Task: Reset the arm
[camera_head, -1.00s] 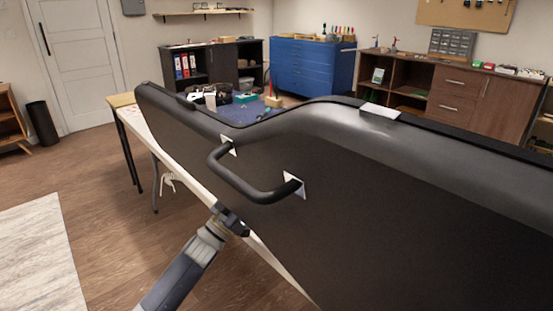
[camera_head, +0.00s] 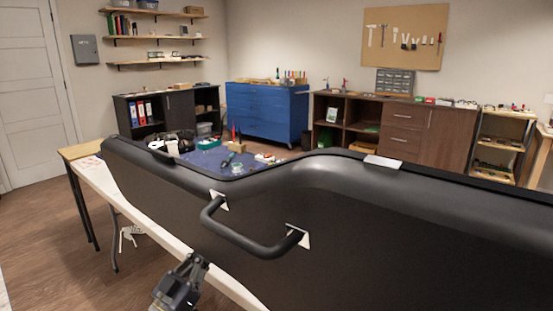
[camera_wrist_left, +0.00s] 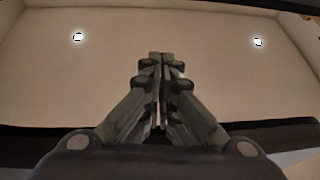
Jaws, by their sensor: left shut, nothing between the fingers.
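My left gripper (camera_head: 181,282) is at the lower middle of the head view, in front of the table's near edge and below the handle of a black guitar case. In the left wrist view my left gripper (camera_wrist_left: 161,58) points up with its fingers together and nothing between them. The black guitar case (camera_head: 400,225) stands on its side across the table, its curved black handle (camera_head: 240,238) facing me. The case hides much of the tabletop. My right gripper is in neither view.
The white table edge (camera_head: 232,288) runs along the case's lower side. Behind the case lie a blue mat (camera_head: 207,161) and small tools. A blue drawer cabinet (camera_head: 265,112) and a brown cabinet (camera_head: 405,140) stand at the back wall. Open floor (camera_head: 50,240) is at the left.

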